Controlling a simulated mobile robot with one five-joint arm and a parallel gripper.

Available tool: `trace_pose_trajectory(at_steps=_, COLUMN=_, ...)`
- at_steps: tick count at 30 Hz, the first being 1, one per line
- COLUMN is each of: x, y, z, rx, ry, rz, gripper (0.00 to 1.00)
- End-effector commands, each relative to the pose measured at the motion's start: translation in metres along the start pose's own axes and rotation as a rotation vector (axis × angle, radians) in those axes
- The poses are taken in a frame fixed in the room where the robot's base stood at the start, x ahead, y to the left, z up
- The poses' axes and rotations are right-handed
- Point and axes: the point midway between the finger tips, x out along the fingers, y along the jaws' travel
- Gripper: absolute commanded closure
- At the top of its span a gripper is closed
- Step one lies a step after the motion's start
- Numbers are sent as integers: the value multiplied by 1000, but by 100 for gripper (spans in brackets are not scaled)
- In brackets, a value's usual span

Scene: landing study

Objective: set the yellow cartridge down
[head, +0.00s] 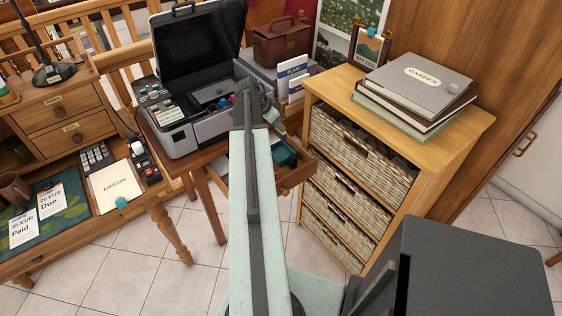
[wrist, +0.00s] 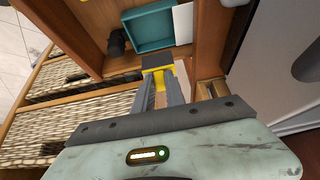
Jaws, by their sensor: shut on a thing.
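The yellow cartridge (wrist: 158,74) is in the wrist view, between the two fingertips of my gripper (wrist: 162,88). My gripper is shut on it, and a dark block covers part of its far end. The cartridge is held over or near an open wooden drawer; its exact height is unclear. In the head view my gripper (head: 258,103) is beside the printer, and my arm hides most of what it holds. A teal tray (wrist: 135,42) lies in the drawer beyond the fingertips, and the drawer (head: 298,176) also shows in the head view.
The open printer (head: 190,130) stands left of my arm on a wooden table. A shelf (head: 445,120) with wicker baskets and stacked books stands close on the right. A dark object (wrist: 117,42) sits beside the teal tray. Tiled floor is free at lower left.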

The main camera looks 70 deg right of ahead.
Motion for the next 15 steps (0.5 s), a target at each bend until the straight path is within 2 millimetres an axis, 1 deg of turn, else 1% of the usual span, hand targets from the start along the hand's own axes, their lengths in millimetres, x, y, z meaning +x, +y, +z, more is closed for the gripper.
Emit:
trace_pose_trajectory(at_steps=2, x=5, y=0, z=3, rx=0, ry=0, rz=0, gripper=100)
trace_pose_trajectory(at_steps=5, x=22, y=0, z=13, rx=0, ry=0, rz=0, gripper=100)
trace_pose_trajectory(at_steps=9, x=48, y=0, z=28, rx=0, ry=0, rz=0, gripper=100)
trace_pose_trajectory(at_steps=10, x=52, y=0, z=30, rx=0, ry=0, rz=0, gripper=100)
trace_pose_trajectory(at_steps=12, x=56, y=0, z=32, rx=-1, ry=0, rz=0, gripper=100)
trace_pose_trajectory(at_steps=15, x=53, y=-1, z=31, rx=-1, ry=0, rz=-1, gripper=100)
